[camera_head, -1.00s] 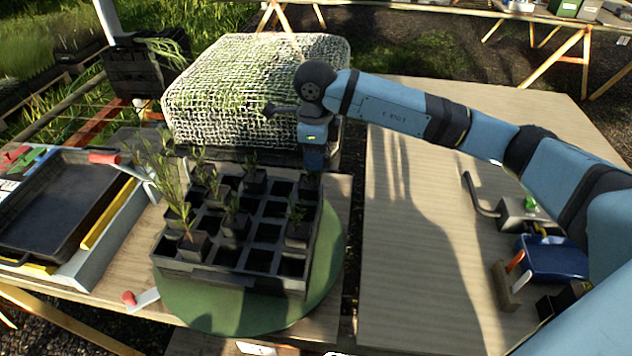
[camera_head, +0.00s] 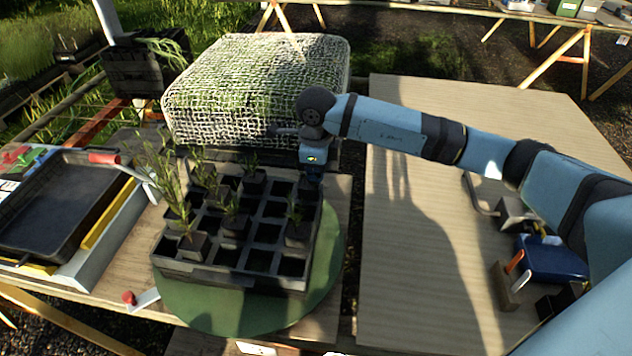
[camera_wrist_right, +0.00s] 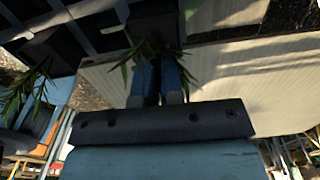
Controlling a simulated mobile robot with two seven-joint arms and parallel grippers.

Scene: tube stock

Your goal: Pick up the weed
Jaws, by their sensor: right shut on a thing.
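The black tray (camera_head: 230,279) of square cells holds several small green plants in dark pots. My right gripper (camera_head: 312,178) points down at the tray's far right corner. In the right wrist view its blue fingers (camera_wrist_right: 158,70) are shut on a leafy plant (camera_wrist_right: 125,58), whose narrow green leaves stick out on both sides. A dark pot (camera_wrist_right: 154,24) shows just beyond the fingertips. In the head view the gripper mostly hides this plant. I cannot tell whether its pot is still in its cell. My left gripper is not in view.
The tray stands on a round green mat (camera_head: 215,318). A net-covered block (camera_head: 255,85) stands close behind the gripper. A black shallow tray (camera_head: 50,205) lies at left. The wooden board (camera_head: 420,250) on the right is mostly clear, with a blue box (camera_head: 552,260) at its right.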

